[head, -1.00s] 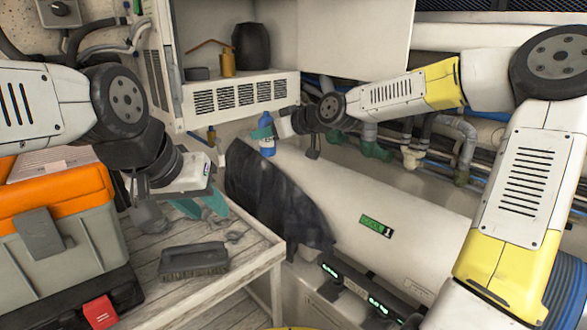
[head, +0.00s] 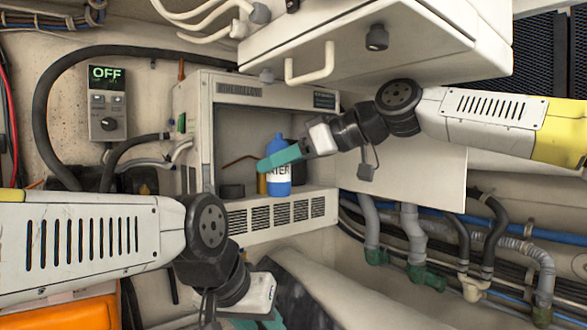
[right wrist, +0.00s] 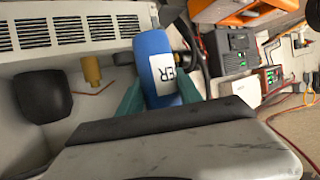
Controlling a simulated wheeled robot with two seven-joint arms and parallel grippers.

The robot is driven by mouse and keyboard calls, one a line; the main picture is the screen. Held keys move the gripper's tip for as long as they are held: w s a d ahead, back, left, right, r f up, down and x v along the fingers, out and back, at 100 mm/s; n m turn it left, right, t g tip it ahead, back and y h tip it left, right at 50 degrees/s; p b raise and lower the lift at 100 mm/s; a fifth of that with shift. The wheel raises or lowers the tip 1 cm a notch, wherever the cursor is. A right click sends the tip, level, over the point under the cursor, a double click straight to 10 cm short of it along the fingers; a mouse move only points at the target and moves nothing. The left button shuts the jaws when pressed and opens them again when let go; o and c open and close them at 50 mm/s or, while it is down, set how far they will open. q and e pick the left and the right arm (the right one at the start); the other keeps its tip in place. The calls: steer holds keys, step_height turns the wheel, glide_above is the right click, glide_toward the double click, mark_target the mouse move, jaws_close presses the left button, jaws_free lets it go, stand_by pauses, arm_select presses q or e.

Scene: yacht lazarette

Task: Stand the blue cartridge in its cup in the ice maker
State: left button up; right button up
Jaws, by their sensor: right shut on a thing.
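The blue cartridge (head: 277,178), with a white label, is upright in my right gripper (head: 280,159) at the ice maker's open bay. The right wrist view shows the cartridge (right wrist: 155,62) between the two teal fingers. The ice maker (head: 275,213) is a pale box with a vented front below the bay. A low dark cup (head: 232,190) stands on the bay floor, left of the cartridge in the head view. I cannot tell how deep in the bay the cartridge is. My left gripper (head: 256,321) is low in the head view, its fingertips cut off.
A brass fitting (right wrist: 91,70) with a copper tube and a black rounded object (right wrist: 43,96) are in the bay. A white panel (head: 410,195) borders the bay on the right. A cabinet with a handle (head: 312,66) overhangs above. A control box (head: 106,102) reads OFF.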

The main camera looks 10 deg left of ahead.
steer(key=w+a, duration=1.4)
steer(key=a, duration=0.2)
steer(key=shift+w+a, duration=0.2)
steer(key=shift+w, duration=0.1)
stand_by(1.7)
stand_by(0.7)
steer(key=shift+f, duration=1.75)
stand_by(0.9)
steer(key=o, duration=1.5)
steer(key=shift+c, duration=0.2)
steer(key=v, duration=0.7)
steer(key=shift+s+d+r, duration=0.1)
steer(key=shift+d, duration=0.25)
